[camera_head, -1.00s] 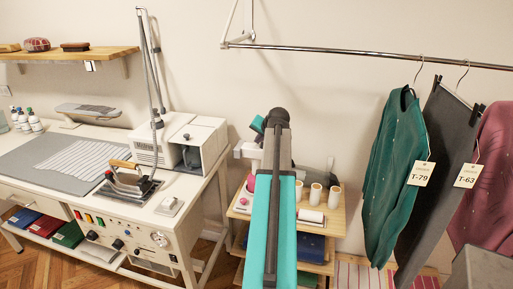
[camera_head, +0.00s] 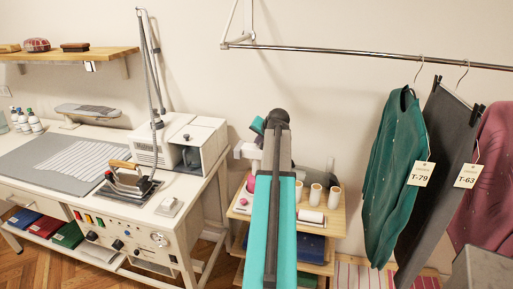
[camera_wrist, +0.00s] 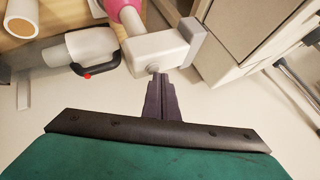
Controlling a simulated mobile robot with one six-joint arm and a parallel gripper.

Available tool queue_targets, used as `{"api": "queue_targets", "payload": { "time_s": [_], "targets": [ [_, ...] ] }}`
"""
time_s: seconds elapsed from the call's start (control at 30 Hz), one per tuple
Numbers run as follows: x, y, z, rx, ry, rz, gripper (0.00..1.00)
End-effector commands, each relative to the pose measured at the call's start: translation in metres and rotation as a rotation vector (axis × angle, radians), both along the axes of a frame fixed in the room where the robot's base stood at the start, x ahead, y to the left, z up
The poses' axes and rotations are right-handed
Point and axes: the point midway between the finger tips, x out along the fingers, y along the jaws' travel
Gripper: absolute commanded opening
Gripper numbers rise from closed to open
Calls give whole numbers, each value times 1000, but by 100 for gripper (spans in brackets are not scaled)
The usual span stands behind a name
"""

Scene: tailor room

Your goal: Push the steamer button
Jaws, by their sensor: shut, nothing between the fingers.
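My gripper (camera_wrist: 158,76) is shut and empty. Its tips are just in front of the head, to the right of the red button; I cannot tell whether they touch the head.
A wooden shelf cart (camera_head: 328,228) with white spools (camera_head: 315,194) stands around my arm. On the left, a white worktable (camera_head: 190,196) holds an iron (camera_head: 127,178) and a white box unit (camera_head: 205,139). Hanging garments (camera_head: 393,165) are at the right.

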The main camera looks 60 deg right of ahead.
Motion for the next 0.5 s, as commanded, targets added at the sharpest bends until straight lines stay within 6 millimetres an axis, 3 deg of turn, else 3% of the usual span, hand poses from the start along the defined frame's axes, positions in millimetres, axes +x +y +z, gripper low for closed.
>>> {"api": "queue_targets", "payload": {
  "time_s": [0.5],
  "targets": [
    [0, 0, 12, 1, 0, 1, 0]
  ]
}}
